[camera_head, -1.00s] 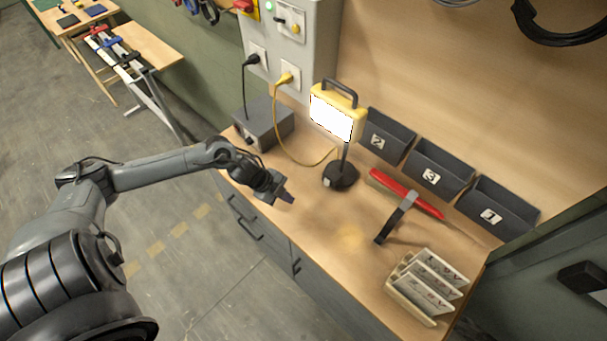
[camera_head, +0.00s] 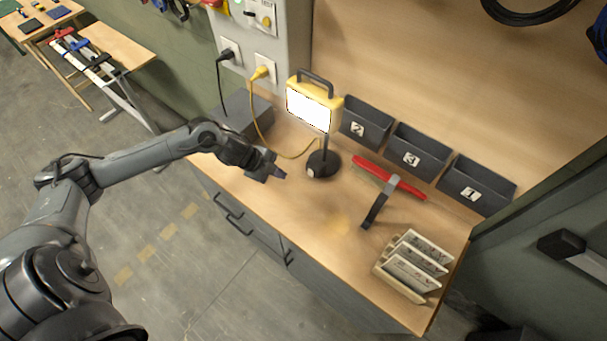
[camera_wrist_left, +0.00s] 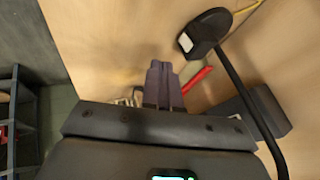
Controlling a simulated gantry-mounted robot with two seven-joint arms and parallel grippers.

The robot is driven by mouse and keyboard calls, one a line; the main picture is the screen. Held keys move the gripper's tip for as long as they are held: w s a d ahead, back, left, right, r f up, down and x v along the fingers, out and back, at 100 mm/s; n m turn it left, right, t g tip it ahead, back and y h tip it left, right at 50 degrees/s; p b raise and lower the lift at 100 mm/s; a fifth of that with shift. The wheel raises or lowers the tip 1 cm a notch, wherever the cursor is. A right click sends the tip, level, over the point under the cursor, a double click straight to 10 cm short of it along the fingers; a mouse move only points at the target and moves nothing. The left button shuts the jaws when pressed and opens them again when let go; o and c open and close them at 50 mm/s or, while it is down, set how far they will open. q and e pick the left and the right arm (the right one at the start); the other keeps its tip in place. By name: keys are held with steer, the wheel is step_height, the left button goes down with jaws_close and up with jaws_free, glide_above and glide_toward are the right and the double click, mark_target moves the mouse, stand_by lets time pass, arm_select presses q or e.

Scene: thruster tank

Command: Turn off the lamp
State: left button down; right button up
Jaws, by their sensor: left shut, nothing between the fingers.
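The yellow lamp (camera_head: 313,104) stands on the workbench on a round black base (camera_head: 322,164), and its panel glows white. A yellow cable runs from it to a yellow plug (camera_head: 261,74) in a wall socket. My left gripper (camera_head: 279,174) is shut and empty, above the bench just left of the lamp base and apart from it. In the left wrist view, the shut fingers (camera_wrist_left: 163,78) show beside the black lamp base (camera_wrist_left: 208,32), which has a small white patch on its side. My right gripper is in neither view.
A grey box (camera_head: 243,113) stands behind my left gripper. Numbered dark bins (camera_head: 416,152) line the back wall. A red and dark tool (camera_head: 388,182) and a card rack (camera_head: 412,268) lie to the right. The front middle of the bench (camera_head: 310,220) is clear.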

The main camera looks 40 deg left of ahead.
mark_target(311, 173)
arm_select(q)
steer(key=x, duration=1)
steer(key=shift+d+b, duration=0.1)
steer(key=shift+b, duration=0.2)
steer(key=shift+w, duration=1.05)
steer(key=shift+w+a+f, duration=0.1)
steer(key=shift+w+a, duration=0.15)
steer(key=shift+w, duration=0.5)
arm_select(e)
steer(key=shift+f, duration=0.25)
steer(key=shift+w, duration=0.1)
